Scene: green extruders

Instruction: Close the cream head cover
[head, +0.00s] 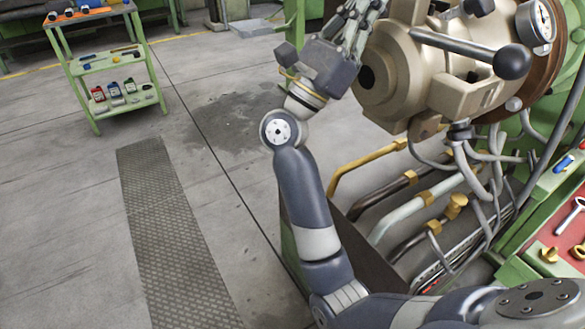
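The cream head cover (392,72) is a heavy rounded metal part at the top right, with a dark round opening on its left face. It sits against the rest of the cream extruder head (465,85). A lever with a dark ball knob (511,61) crosses in front of the head. My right gripper (365,18) is at the upper left edge of the cover, partly cut off by the top of the picture. I cannot tell whether its fingers touch the cover or how far apart they are. My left gripper is out of view.
Brass, dark and pale pipes (408,207) and grey cables lie below the head. A pressure gauge (543,20) is at the top right. A green machine bench with a red tray (567,234) stands at the right. A green cart (78,68) stands far left; the floor (70,220) between is clear.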

